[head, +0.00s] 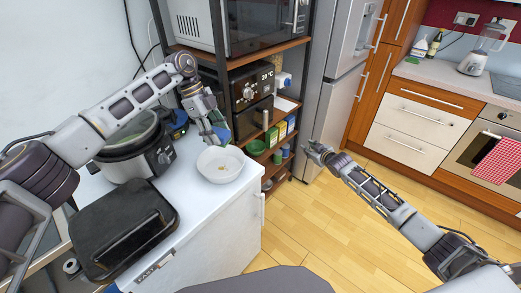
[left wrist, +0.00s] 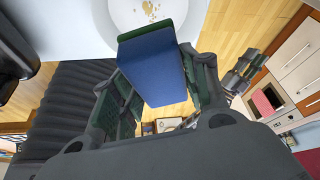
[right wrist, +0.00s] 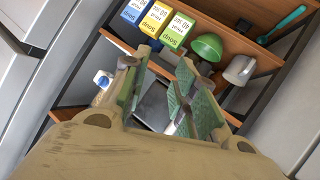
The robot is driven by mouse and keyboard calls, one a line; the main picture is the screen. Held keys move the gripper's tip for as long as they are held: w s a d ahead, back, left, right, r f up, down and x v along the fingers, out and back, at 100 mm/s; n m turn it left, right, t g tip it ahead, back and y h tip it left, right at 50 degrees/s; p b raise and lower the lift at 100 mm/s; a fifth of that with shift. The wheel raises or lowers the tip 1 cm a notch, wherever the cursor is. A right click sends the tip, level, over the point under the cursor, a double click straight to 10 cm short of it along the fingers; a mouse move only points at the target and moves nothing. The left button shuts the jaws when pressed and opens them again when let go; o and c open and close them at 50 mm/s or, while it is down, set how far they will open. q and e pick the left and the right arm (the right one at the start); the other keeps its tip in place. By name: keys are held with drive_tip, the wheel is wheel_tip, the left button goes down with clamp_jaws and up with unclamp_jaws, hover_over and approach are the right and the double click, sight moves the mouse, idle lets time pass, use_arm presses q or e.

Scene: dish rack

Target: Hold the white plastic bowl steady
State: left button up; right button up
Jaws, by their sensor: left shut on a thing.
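The white plastic bowl (head: 232,171) stands upright on the white worktop (head: 205,222), near its right end, with yellowish-brown bits inside. Part of the bowl also shows at the top of the left wrist view (left wrist: 183,12). My left gripper (head: 213,133) is just behind and above the bowl. It is shut on a blue sponge-like block with a green edge (left wrist: 156,68); whether the block touches the bowl I cannot tell. My right gripper (head: 318,150) is away to the right of the bowl, over the floor. Its fingers (right wrist: 163,92) are apart with nothing between them.
A large cooker pot (head: 135,160) and a black lidded box (head: 125,225) stand left of the bowl. A shelf rack (head: 250,110) with a microwave, soup boxes (right wrist: 157,20) and a green bowl (right wrist: 207,46) stands behind. Open floor (head: 330,220) lies to the right.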

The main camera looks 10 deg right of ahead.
drive_tip(key=s+a+r+g+y, duration=0.1)
drive_tip(key=s+a+r+y, duration=0.1)
drive_tip(key=a, duration=0.6)
drive_tip(key=s+a+r+g+y, duration=0.1)
drive_tip(key=s+a+r+y, duration=0.2)
drive_tip(key=s+a+r, duration=0.2)
drive_tip(key=s+a+r+g+y, duration=0.1)
drive_tip(key=s+a+r+y, duration=0.2)
drive_tip(key=a+r, duration=0.4)
drive_tip(key=shift+s+a+r, duration=0.1)
drive_tip(key=shift+s+a, duration=0.1)
drive_tip(key=shift+a, duration=0.75)
drive_tip(key=shift+s+a+r, duration=0.1)
drive_tip(key=shift+s+a, duration=0.1)
drive_tip(key=shift+a, duration=0.7)
drive_tip(key=shift+s+a, duration=0.2)
drive_tip(key=shift+a, duration=0.75)
drive_tip(key=shift+w+a, duration=0.1)
drive_tip(key=shift+x, duration=5.85)
drive_tip(key=shift+f, duration=0.1)
clamp_jaws()
